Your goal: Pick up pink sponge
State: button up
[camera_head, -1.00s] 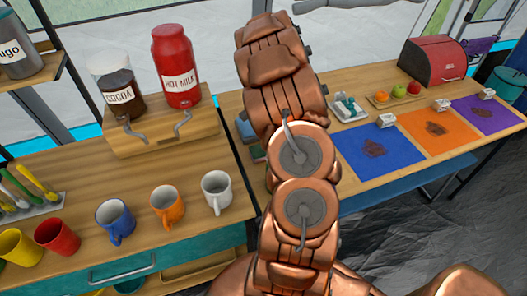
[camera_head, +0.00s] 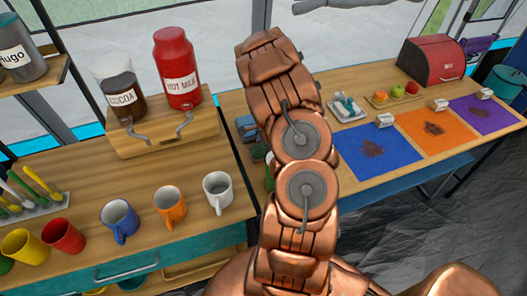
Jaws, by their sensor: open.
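I cannot make out a pink sponge in the head view. My copper arm (camera_head: 290,150) rises through the middle of the picture and covers part of the counter behind it. My gripper does not show; the arm's far link ends over the back of the counter. Beside the arm, on its left, small blue-grey blocks (camera_head: 247,126) and a green item (camera_head: 258,152) are partly hidden. I cannot tell what they are.
Blue (camera_head: 374,152), orange (camera_head: 436,130) and purple (camera_head: 487,113) mats with brown stains lie on the right counter. A white tray (camera_head: 347,108) stands behind them. Blue (camera_head: 119,220), orange (camera_head: 170,204) and white (camera_head: 217,190) mugs line the left counter, near a dispenser stand (camera_head: 160,128).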

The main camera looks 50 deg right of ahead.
aim_at(263, 149)
jog(key=shift+c, duration=0.4)
jog(key=c, duration=0.7)
jog(key=shift+r+b, duration=1.35)
jog(key=shift+r, duration=3.7)
